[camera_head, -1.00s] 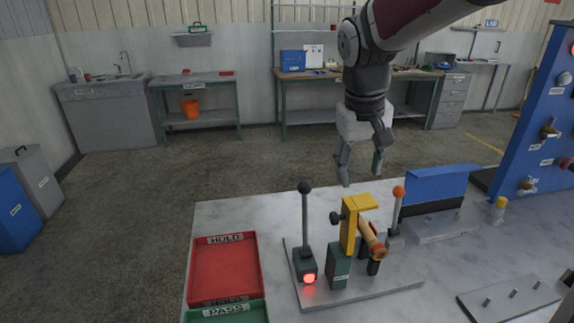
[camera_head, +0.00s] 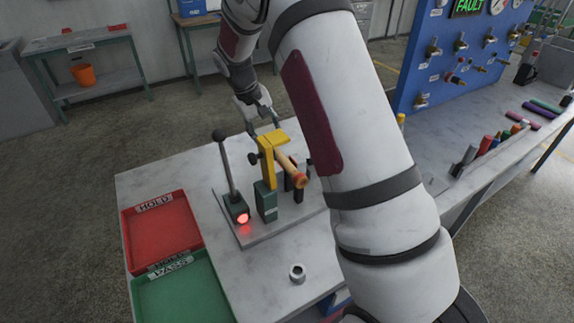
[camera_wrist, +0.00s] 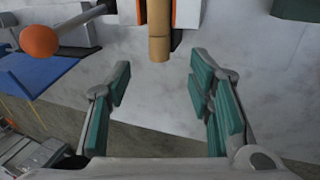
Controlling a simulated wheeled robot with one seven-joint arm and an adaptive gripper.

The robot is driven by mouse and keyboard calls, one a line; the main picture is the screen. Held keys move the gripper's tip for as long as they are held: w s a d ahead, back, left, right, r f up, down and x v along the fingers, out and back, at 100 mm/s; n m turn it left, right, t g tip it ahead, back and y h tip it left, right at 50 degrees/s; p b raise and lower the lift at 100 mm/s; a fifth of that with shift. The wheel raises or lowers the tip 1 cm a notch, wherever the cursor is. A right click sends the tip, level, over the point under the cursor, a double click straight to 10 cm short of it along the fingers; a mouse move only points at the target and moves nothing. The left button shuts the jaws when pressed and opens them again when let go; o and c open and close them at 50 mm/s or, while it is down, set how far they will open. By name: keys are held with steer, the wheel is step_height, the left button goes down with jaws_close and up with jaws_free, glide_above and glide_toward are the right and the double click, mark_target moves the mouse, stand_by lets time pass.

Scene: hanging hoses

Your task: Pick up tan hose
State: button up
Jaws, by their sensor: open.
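The tan hose (camera_head: 291,168) is a short tan cylinder held at a slant in a fixture with a yellow bracket (camera_head: 268,160), its orange-rimmed end toward the head camera. In the wrist view, the tan hose (camera_wrist: 159,35) is at top centre, beyond and roughly between my fingertips. My gripper (camera_head: 262,112) is just behind the yellow bracket in the head view. In the wrist view, my gripper (camera_wrist: 158,80) is open, its green-padded fingers apart with nothing between them. The hose's far end is partly hidden by the bracket in the head view.
A lever (camera_head: 225,165) with a black knob and a glowing red light stand left of the bracket. Red (camera_head: 160,235) and green (camera_head: 185,288) trays lie left. My arm hides the table's middle right.

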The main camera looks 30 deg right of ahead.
mark_target(276, 152)
steer(key=shift+p+x, duration=0.8)
steer(key=shift+x, duration=3.15)
steer(key=shift+s, duration=0.1)
jaws_close()
